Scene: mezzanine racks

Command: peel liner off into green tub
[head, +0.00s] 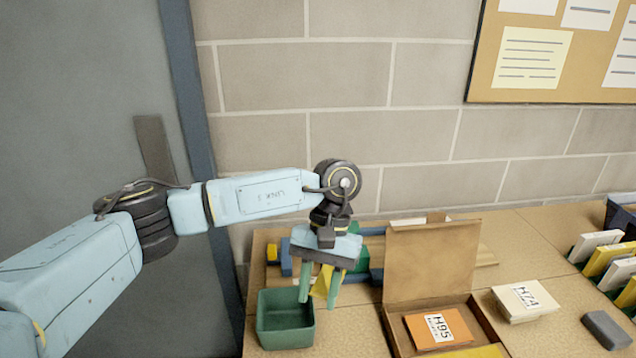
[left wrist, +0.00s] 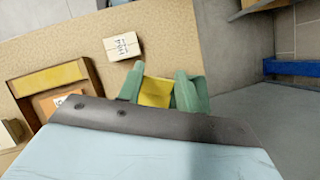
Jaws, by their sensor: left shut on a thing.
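My left gripper (head: 318,300) points down, its green fingers shut on a yellow liner (head: 321,282). The liner also shows between the fingers in the left wrist view (left wrist: 156,92). The green tub (head: 285,332) stands on the bench just below and left of the fingers; the near finger overlaps its right rim in the head view. I see nothing inside the visible part of the tub. An open cardboard box (head: 392,320) to the right holds an orange card pack (head: 437,328) labelled H95. My right gripper is out of view.
A cream pack (head: 529,299) labelled H74 and a grey block (head: 606,330) lie right of the box. Upright yellow and white cards (head: 607,258) stand at the far right. A wooden tray with blue and green pieces lies behind the gripper, against the block wall.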

